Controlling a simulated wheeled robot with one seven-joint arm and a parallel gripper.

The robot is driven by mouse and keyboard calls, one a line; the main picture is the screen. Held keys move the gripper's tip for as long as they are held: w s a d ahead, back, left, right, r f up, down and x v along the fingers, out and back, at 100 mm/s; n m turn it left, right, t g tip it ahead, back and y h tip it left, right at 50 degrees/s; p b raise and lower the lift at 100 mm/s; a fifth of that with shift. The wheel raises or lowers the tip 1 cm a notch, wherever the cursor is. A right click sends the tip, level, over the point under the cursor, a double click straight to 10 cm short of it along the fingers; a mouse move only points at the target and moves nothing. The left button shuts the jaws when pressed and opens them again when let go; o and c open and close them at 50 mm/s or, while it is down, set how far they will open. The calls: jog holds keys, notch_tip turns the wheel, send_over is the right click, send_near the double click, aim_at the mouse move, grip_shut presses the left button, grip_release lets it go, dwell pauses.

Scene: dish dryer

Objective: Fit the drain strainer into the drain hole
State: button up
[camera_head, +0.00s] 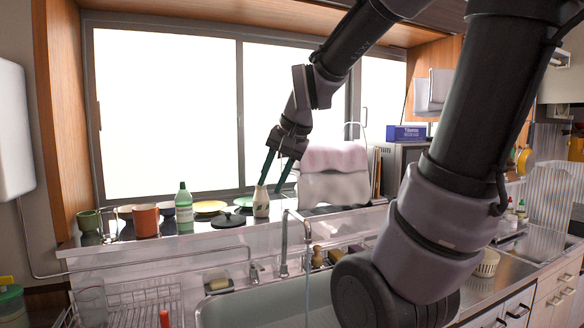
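A small cream slotted basket (487,263), which looks like the drain strainer, stands on the steel counter to the right of the sink, partly behind my arm. The sink (250,306) is at the bottom centre; its drain hole does not show, and my arm covers the sink's right part. My gripper (270,188) is raised in front of the window, left of centre and far from the basket. Its two green fingers are apart with nothing visible between them. The left fingertip overlaps the top of a pale bottle (261,204) in the picture; contact cannot be told.
A ledge behind the sink holds cups, plates, a green bottle (184,207) and a black lid (228,220). A faucet (285,242) rises at the sink's back edge. A wire dish rack (132,306) stands at lower left. A blue box (406,133) sits on a microwave.

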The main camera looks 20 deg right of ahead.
jog(key=s+d+r+n+t, duration=0.1)
jog(key=s+r, duration=0.3)
jog(key=s, duration=0.4)
jog(key=shift+s+d+n, duration=0.15)
jog(key=shift+s+n, duration=0.05)
jog(key=shift+n, duration=0.6)
